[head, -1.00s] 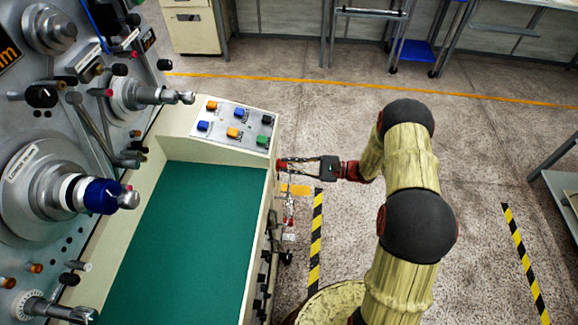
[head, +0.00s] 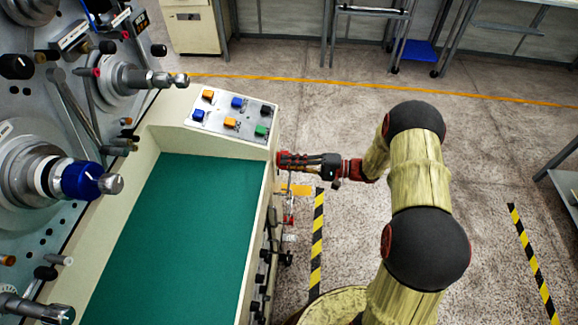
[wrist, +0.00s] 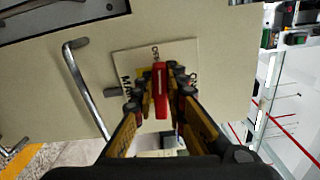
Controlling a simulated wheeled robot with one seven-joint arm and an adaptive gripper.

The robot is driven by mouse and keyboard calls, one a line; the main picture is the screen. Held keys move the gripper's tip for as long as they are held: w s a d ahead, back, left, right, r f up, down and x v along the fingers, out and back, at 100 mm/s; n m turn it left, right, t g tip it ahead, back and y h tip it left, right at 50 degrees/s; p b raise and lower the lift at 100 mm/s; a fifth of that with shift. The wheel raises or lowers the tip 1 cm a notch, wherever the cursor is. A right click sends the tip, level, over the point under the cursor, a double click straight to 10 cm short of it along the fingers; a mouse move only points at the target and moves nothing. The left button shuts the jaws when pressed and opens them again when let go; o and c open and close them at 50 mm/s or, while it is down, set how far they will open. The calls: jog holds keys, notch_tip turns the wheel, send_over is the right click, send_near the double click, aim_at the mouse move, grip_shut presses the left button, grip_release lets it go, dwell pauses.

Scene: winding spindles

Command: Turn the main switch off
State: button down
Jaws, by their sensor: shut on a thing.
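The main switch has a red handle (wrist: 158,78) with a white line along it, in the middle of the wrist view. It sits on a pale label plate (wrist: 125,62) on the cream cabinet side, with lettering partly hidden by my fingers. The handle lies lengthwise up and down in that picture. My gripper (wrist: 160,95) is shut on the red handle, one finger on each side. In the head view my gripper (head: 292,161) reaches left to the cabinet's side, just below the button panel; the switch is hard to tell apart from the red fingertips there.
A bent metal handle (wrist: 86,88) stands out left of the switch in the wrist view. The button panel (head: 232,115) and green work surface (head: 190,220) are on the machine at left. Several knobs line the cabinet side below my gripper. Open floor lies to the right.

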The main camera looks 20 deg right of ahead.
jog(key=shift+f+n+b, duration=0.2)
jog(key=shift+n+b, duration=0.15)
jog(key=shift+n, duration=0.25)
jog(key=c, duration=1.8)
grip_release()
jog(key=shift+d, duration=0.1)
jog(key=v, duration=1.1)
jog(key=shift+s+d, duration=0.15)
jog(key=shift+d, duration=0.25)
